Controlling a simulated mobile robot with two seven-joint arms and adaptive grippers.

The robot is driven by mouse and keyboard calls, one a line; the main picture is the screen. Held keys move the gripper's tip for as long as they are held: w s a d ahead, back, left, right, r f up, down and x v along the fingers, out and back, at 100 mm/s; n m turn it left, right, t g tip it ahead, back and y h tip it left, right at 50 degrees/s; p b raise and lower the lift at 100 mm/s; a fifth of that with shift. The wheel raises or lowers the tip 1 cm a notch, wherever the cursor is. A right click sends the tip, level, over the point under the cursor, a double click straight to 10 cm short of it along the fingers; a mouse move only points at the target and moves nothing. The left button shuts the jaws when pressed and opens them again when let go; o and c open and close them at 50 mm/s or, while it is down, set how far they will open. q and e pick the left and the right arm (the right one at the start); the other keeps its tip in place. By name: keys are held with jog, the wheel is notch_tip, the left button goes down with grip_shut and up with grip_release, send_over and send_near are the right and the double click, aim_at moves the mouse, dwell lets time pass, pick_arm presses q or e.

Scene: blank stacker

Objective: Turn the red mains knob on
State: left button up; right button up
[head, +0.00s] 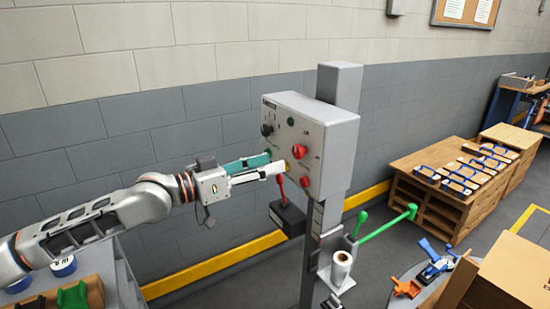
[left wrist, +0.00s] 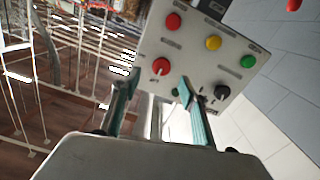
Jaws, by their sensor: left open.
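The red mains knob (head: 299,151) is on the front of a grey control box (head: 335,145) on a post. In the left wrist view the red knob (left wrist: 160,67) has a pale pointer mark and appears between my fingertips. My left gripper (head: 276,163) is open and empty in front of the panel, its fingers pointing at it. In the left wrist view its two teal-lined fingers (left wrist: 160,78) stand apart. I cannot tell whether they touch the knob. My right gripper is not in view.
The panel also carries a black knob (left wrist: 221,92) and red (left wrist: 173,21), yellow (left wrist: 213,42) and green (left wrist: 248,61) buttons. Below the box are a black box with a red lever (head: 287,217) and a green handle (head: 385,225).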

aim_at(296, 152)
pick_arm(q)
jog(key=x, duration=0.5)
jog(key=p+x, duration=0.1)
jog(key=x, duration=0.1)
jog(key=shift+w+r, duration=0.3)
jog(key=shift+w, duration=0.05)
jog(key=c, duration=1.1)
